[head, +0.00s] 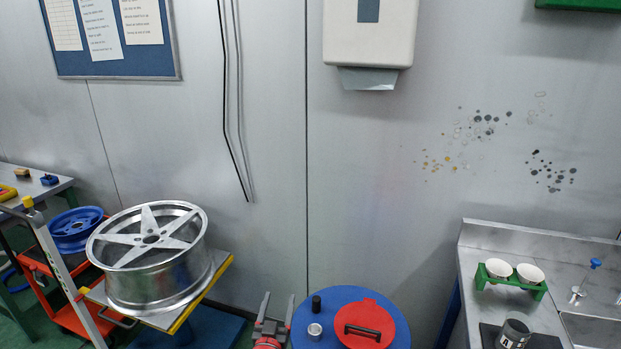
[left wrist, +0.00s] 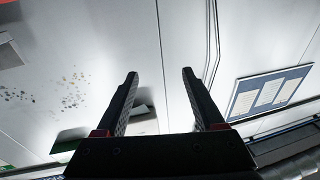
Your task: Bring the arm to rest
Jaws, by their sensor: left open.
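My left gripper (head: 278,300) shows at the bottom of the head view, with its two dark fingers pointing up and apart. It stands just left of a round blue top and right of the wheel stand. In the left wrist view the same gripper (left wrist: 160,74) has its fingers spread wide, with nothing between them. Behind them is the grey wall with the notice board. Most of my left arm is out of the head view. My right gripper is in neither view.
A silver five-spoke wheel (head: 152,255) lies on a yellow-edged stand at left. A blue wheel (head: 75,225) sits behind it. The round blue top (head: 310,335) holds a red lid (head: 365,340) and small cylinders. A metal counter (head: 472,270) with green cup holder (head: 500,285) is at right.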

